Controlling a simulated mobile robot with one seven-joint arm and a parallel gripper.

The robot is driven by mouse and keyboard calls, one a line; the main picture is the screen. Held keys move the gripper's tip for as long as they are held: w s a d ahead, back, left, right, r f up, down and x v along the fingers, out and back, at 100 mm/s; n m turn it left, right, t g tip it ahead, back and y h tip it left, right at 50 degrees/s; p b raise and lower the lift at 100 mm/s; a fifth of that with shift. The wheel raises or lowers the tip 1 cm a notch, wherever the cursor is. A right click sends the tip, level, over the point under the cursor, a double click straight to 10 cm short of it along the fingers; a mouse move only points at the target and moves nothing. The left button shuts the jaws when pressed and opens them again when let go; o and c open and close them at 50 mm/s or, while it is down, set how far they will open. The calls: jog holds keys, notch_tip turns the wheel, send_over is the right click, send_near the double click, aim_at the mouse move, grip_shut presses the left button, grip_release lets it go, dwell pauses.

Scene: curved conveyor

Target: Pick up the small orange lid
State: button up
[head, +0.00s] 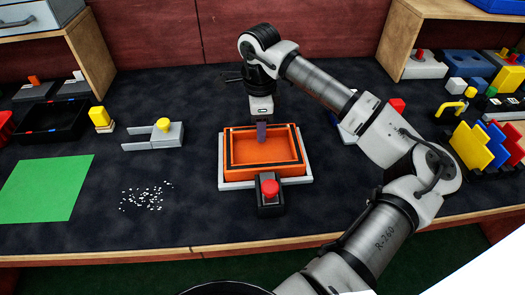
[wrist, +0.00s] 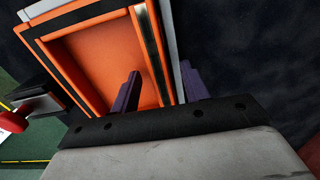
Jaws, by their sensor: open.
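A shallow orange rectangular piece (head: 285,149) with a raised wall and black edging sits in a light grey frame at mid-table. It is the only large orange thing here, and I cannot tell for certain that it is the lid. My gripper (head: 262,140) is over its back wall in the head view. In the wrist view my gripper (wrist: 161,72) is open and empty. One dark finger is over the inside of the orange piece (wrist: 95,60), the other beyond its outer edge, so the wall lies between them. I cannot tell whether they touch it.
A black block with a red button (head: 269,187) stands at the frame's front. A grey fixture with a yellow knob (head: 163,126), white bits (head: 145,198) and a green sheet (head: 47,188) lie left. Colored parts (head: 475,145) crowd the right. Wooden shelves stand at both back corners.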

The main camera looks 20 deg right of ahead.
grip_shut()
jog(key=shift+r, duration=0.15)
dwell(0.4)
